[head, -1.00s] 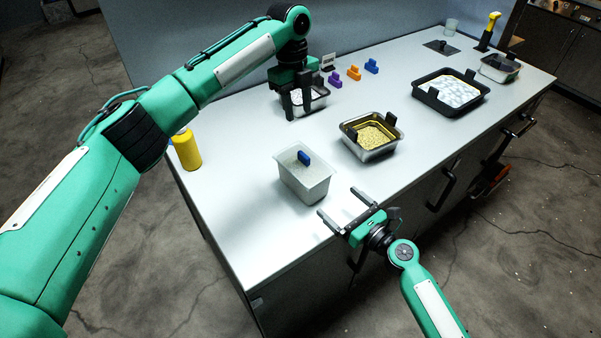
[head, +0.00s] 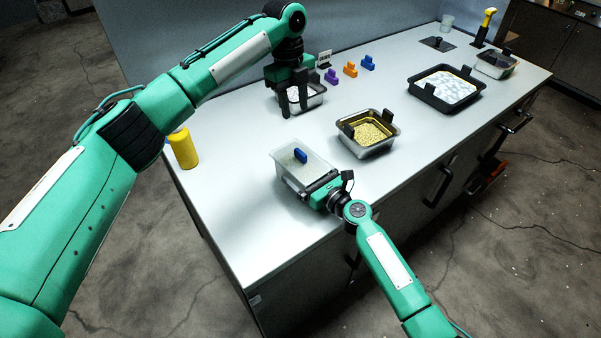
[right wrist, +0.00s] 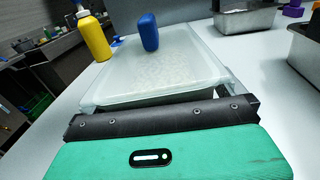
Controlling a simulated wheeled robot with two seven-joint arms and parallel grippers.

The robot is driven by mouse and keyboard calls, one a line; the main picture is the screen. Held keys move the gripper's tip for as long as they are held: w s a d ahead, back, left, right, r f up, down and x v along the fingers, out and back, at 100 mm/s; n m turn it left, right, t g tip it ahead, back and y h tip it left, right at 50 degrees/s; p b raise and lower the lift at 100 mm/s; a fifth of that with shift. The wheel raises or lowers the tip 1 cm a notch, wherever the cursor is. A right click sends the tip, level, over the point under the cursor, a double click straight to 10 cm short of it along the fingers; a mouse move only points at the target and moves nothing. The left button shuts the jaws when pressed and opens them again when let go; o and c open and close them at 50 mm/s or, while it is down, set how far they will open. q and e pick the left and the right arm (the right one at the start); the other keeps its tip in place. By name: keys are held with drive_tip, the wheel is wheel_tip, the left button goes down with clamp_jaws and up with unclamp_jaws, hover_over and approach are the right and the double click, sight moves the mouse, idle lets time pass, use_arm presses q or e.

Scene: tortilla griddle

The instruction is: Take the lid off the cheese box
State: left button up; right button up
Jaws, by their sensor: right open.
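The cheese box (head: 300,186) is a pale translucent bin near the front edge of the counter. Its lid (head: 284,160) is on, with a blue handle (head: 300,155) standing up from it. The right wrist view shows the lid (right wrist: 165,70) and the blue handle (right wrist: 148,32) just ahead of the palm. My right gripper (head: 305,173) is open, at the near end of the box at about lid height. Its fingers are mostly hidden; one shows along the box's right side in the wrist view. My left gripper (head: 294,110) is open, pointing down at a metal pan (head: 316,101) with white contents.
A metal pan of yellow grains (head: 365,150) with black clips sits right of the box. A yellow bottle (head: 184,149) stands at left. Small purple, orange and blue blocks (head: 350,69) are behind. A black tray (head: 446,90) is farther right. The counter's left front is clear.

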drive_tip(key=shift+c, duration=0.2)
drive_tip(key=c, duration=1.3)
use_arm(q)
drive_tip(key=t+y, duration=0.4)
drive_tip(key=t, duration=0.1)
approach(302, 152)
drive_tip(key=x, duration=0.9)
drive_tip(key=shift+a+f, duration=0.1)
drive_tip(key=shift+f, duration=0.1)
